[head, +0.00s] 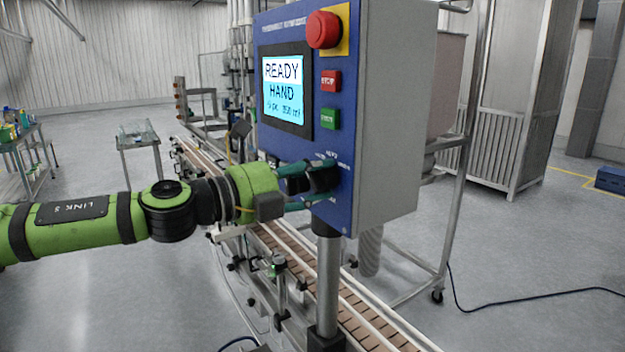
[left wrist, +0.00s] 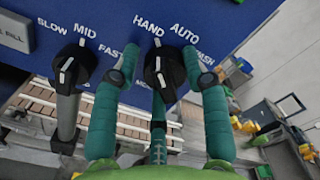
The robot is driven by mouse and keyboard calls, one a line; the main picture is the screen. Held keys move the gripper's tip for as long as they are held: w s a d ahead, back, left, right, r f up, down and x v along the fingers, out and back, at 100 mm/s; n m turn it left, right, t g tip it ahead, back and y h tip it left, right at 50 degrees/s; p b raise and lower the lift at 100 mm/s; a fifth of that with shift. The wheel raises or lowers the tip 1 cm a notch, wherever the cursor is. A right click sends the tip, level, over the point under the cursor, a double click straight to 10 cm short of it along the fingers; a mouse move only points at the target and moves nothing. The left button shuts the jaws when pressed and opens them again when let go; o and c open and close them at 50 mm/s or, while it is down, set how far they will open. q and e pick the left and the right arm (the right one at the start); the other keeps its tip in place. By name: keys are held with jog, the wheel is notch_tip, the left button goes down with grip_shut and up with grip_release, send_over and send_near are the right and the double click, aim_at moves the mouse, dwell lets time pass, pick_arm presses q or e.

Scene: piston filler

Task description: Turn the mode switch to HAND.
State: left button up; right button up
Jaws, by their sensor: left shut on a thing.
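The mode switch (left wrist: 164,68) is a black knob with a white pointer line, under the labels HAND, AUTO and WASH on the blue panel. Its pointer is turned up toward the HAND label. My left gripper (left wrist: 160,60) is shut on this knob, with one green finger on each side. In the head view my left gripper (head: 322,181) reaches the lower part of the control box, and its fingers partly hide the knob. The screen (head: 284,88) on the box reads READY and HAND. My right gripper is in neither view.
A speed knob (left wrist: 74,66) labelled SLOW, MID, FAST sits close left of my fingers in the wrist view. The red emergency button (head: 323,30), red button (head: 331,81) and green button (head: 330,119) are above. A conveyor (head: 335,295) runs below.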

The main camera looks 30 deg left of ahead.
pick_arm(q)
jog(key=shift+a+r, duration=0.1)
jog(key=shift+r, duration=0.3)
jog(key=o, duration=1)
jog(key=shift+o, duration=0.2)
jog(key=shift+f, duration=0.15)
jog(key=shift+s+d, duration=0.1)
jog(key=shift+d, duration=0.1)
jog(key=shift+s+a, duration=0.1)
jog(key=shift+s, duration=0.05)
jog(key=v, duration=1.1)
jog(key=shift+s, duration=0.3)
